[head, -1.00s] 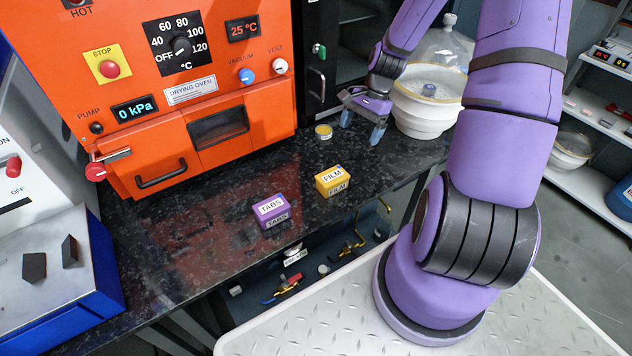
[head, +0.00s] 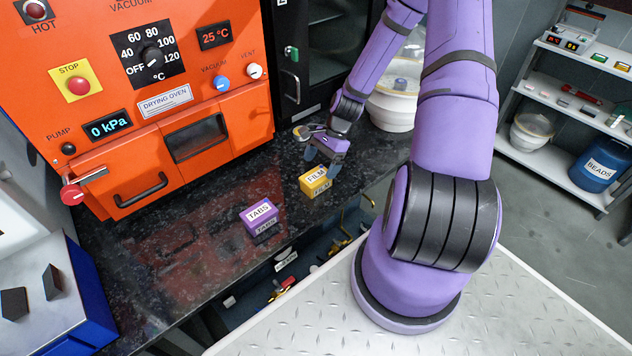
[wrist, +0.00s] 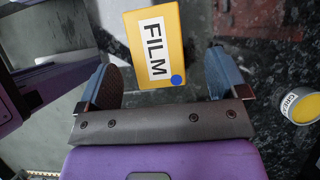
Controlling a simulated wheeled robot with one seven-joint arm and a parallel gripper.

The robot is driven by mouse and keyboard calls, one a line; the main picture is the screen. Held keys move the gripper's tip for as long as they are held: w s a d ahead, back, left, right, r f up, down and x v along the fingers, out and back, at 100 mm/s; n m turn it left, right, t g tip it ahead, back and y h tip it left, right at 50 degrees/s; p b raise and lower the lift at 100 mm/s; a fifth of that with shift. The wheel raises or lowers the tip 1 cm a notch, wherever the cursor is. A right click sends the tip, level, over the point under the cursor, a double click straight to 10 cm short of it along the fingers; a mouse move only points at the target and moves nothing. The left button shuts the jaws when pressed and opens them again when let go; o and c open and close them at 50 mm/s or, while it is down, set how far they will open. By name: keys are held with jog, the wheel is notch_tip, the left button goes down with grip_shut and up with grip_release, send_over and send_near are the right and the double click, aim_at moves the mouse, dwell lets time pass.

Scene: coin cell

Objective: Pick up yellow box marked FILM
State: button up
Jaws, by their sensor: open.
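The yellow box marked FILM (head: 316,181) stands on the dark counter, to the right of the purple box marked TABS (head: 260,215). In the wrist view the FILM box (wrist: 154,48) lies just ahead of my gripper, its label facing up and a blue dot at one corner. My gripper (head: 322,162) is right behind and above the box in the head view. In the wrist view its blue fingertips (wrist: 160,76) are spread wide, with the near end of the box roughly between them. I cannot tell whether they touch it. Nothing is held.
The orange drying oven (head: 165,110) stands at the back left of the counter (head: 190,260). A round yellow-labelled tin (wrist: 301,105) is right of my gripper in the wrist view. A white vessel (head: 392,108) stands behind. The counter's front edge is close to both boxes.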

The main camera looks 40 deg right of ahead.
aim_at(317, 175)
jog(key=x, duration=0.5)
jog(key=shift+s+d, duration=0.15)
jog(key=shift+s, duration=0.05)
jog(key=c, duration=1)
